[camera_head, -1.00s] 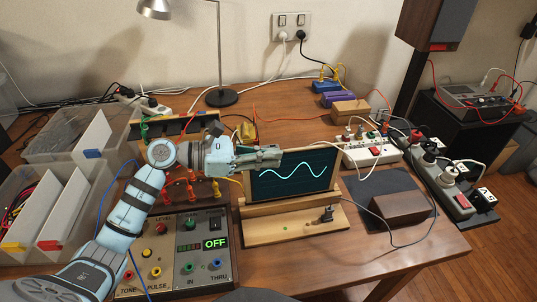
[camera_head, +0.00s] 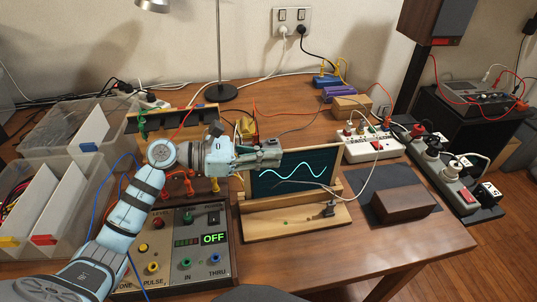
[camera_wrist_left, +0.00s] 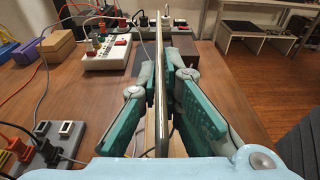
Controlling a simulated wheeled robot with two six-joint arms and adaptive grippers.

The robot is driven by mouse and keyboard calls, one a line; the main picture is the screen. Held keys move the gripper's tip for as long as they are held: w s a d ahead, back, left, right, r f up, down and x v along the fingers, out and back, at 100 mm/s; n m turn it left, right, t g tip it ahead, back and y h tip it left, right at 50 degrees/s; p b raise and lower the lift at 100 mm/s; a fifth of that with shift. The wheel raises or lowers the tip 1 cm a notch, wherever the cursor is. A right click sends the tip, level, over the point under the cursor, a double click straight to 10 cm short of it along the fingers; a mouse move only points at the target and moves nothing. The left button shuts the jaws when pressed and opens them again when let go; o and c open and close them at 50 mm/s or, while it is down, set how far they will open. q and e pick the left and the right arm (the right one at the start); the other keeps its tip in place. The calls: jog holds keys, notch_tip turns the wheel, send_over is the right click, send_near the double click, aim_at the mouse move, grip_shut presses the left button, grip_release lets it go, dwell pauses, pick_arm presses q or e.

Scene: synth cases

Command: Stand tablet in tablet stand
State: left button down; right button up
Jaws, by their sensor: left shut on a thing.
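In the left wrist view the gripper (camera_wrist_left: 161,92) has a finger on each side of the tablet (camera_wrist_left: 160,70), seen edge-on. The tablet's lower edge is behind the stand's front rail, so how deep it sits is hard to tell. My right gripper is out of view.
A synth panel (camera_head: 185,250) with knobs stands left of the stand. A dark mat (camera_head: 375,185) with a brown block (camera_head: 404,206) lies to the right, and power strips (camera_head: 372,147) with cables are behind. A lamp (camera_head: 221,92) stands at the back.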

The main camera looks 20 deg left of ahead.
pick_arm(q)
jog(key=shift+f+b, duration=0.7)
jog(key=shift+f, duration=0.05)
jog(key=c, duration=1.7)
grip_release()
jog(key=v, duration=1.2)
jog(key=shift+r, duration=0.1)
